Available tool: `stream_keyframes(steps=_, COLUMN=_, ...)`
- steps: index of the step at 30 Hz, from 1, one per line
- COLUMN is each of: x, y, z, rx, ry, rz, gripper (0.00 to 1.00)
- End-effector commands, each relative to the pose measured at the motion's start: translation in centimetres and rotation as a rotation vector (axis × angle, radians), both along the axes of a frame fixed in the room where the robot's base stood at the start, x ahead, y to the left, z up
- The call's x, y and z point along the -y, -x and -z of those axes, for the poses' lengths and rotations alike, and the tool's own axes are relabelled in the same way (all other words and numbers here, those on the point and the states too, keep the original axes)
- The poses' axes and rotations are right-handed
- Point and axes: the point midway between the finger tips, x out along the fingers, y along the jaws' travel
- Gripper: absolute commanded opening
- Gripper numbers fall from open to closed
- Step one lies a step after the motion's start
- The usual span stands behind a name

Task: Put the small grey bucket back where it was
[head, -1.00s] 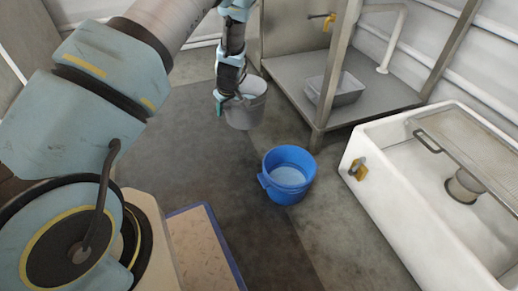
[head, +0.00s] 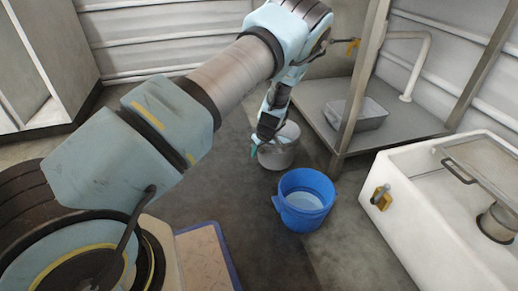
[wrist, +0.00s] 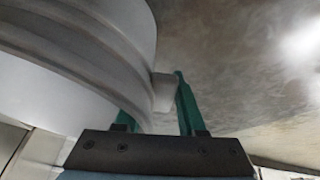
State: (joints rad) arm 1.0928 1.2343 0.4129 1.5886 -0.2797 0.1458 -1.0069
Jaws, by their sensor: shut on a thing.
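The small grey bucket (head: 280,152) is in the head view, behind the blue bucket, and looks upright. My gripper (head: 260,147) is at its left side. In the wrist view the bucket's pale ribbed wall (wrist: 80,60) fills the left, and my gripper's green fingers (wrist: 163,105) are shut on a small block that sticks out from that wall. The far side of the bucket is hidden. I cannot tell whether its base touches the floor.
A blue bucket (head: 304,203) with pale contents stands on the floor just in front. A metal frame with a shelf (head: 318,100) holding a grey tray (head: 362,116) is at the right. A white trough (head: 425,215) is at the front right. Floor to the left is clear.

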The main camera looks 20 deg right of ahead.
Motion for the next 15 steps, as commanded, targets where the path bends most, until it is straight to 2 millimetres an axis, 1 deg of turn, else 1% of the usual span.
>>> stream_keyframes(steps=1, x=0.1, y=-0.1, z=1.0, rx=0.003, ry=0.003, rz=-0.001, gripper=0.00)
stream_keyframes(steps=3, x=0.1, y=-0.1, z=2.1, rx=0.003, ry=0.002, rz=0.000, gripper=0.00)
stream_keyframes(steps=6, x=0.1, y=-0.2, z=3.3, rx=0.004, ry=0.002, rz=0.000, gripper=0.00)
stream_keyframes(steps=9, x=0.1, y=-0.2, z=3.5, rx=0.004, ry=0.003, rz=0.000, gripper=0.00)
stream_keyframes(steps=15, x=0.1, y=-0.2, z=3.4, rx=0.004, ry=0.004, rz=0.001, gripper=0.00)
